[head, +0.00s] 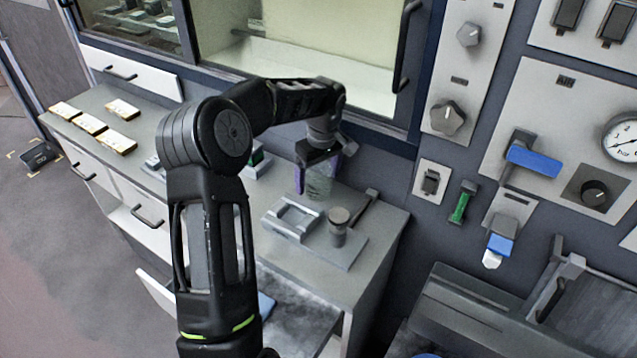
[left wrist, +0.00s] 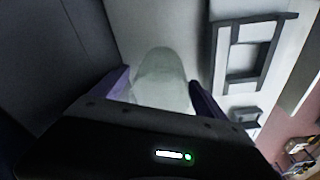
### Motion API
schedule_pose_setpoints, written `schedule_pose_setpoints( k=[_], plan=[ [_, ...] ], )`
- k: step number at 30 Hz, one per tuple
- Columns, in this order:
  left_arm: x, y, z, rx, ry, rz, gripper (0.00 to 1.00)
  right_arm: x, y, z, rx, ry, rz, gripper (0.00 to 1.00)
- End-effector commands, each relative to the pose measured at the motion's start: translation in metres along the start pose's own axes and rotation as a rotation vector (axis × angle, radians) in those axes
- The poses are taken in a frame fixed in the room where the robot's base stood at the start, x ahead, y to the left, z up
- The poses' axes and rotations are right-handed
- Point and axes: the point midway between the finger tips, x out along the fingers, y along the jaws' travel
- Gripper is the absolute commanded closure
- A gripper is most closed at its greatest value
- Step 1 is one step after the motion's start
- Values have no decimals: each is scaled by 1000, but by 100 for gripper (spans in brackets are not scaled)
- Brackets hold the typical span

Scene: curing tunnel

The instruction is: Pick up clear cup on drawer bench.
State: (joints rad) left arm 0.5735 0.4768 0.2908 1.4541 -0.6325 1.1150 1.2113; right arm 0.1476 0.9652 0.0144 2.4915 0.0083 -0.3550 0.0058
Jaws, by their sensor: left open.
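The clear cup (head: 319,183) stands on the drawer bench (head: 385,222), near its back edge below the window. My left gripper (head: 318,178) is over the cup from above, with its purple-sided fingers on either side of it. In the left wrist view the cup (left wrist: 160,75) is pale and see-through, between the two fingertips of the left gripper (left wrist: 160,88). The left gripper is open; a gap shows beside the cup, at least on the right. The lower part of the cup is hidden by the gripper body in that view. My right gripper is not in view.
A grey fixture (head: 292,218) and a small round-topped post (head: 338,226) stand just in front of the cup. Several yellow-white blocks (head: 90,123) lie at the bench's left end. A wall panel with knobs and blue levers (head: 533,158) is on the right.

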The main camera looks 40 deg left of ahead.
Motion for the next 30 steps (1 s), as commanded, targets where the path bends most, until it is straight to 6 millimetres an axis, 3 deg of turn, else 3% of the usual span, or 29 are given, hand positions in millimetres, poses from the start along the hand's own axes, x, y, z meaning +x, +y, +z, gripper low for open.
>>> schedule_pose_setpoints(
  k=[3, 26, 30],
  plan=[
    [0, 0, 0, 0, 0, 0, 16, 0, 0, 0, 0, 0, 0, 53],
    [0, 0, 0, 0, 0, 0, 78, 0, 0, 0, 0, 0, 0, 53],
    [0, 0, 0, 0, 0, 0, 80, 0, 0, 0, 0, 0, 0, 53]
  ],
)
